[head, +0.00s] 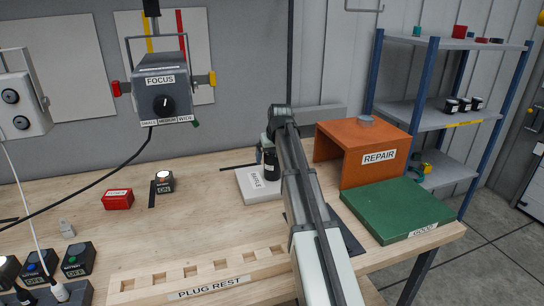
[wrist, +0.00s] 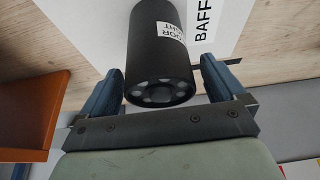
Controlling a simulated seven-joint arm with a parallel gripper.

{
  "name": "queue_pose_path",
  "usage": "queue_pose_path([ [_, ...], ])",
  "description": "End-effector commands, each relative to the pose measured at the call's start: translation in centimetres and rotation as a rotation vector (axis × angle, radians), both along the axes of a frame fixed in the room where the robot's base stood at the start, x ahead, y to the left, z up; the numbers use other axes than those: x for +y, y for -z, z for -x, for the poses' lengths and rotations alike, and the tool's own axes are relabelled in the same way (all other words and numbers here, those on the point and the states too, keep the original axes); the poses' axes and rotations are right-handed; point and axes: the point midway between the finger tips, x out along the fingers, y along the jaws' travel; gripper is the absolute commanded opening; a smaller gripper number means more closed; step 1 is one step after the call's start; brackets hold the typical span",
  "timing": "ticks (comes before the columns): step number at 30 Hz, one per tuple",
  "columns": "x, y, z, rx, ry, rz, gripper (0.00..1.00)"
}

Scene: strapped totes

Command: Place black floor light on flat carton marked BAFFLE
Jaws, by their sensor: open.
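The black floor light (head: 271,165) is a short cylinder standing on the white flat carton marked BAFFLE (head: 252,190). In the wrist view the light (wrist: 152,45) shows its label and the round lamp cells on its end, and the white carton (wrist: 190,12) lies behind it. My gripper (wrist: 163,66) is open, with one blue finger on each side of the light. A gap shows beside the right finger; whether the left finger touches cannot be told. In the head view my gripper (head: 266,146) is at the light's upper end, partly hidden by my arm.
An orange REPAIR box (head: 335,155) and a green GOOD slab (head: 400,210) stand right of my arm. A wooden PLUG REST rail (head: 200,278) runs along the front.

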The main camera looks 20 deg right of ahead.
Motion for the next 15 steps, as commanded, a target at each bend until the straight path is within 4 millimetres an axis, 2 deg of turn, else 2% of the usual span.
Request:
queue_pose_path([
  [8,0.0,-1.2,0.4,-0.002,0.0,0.0,0.96],
  [15,0.0,-4.9,1.9,-0.002,0.0,0.0,0.96],
])
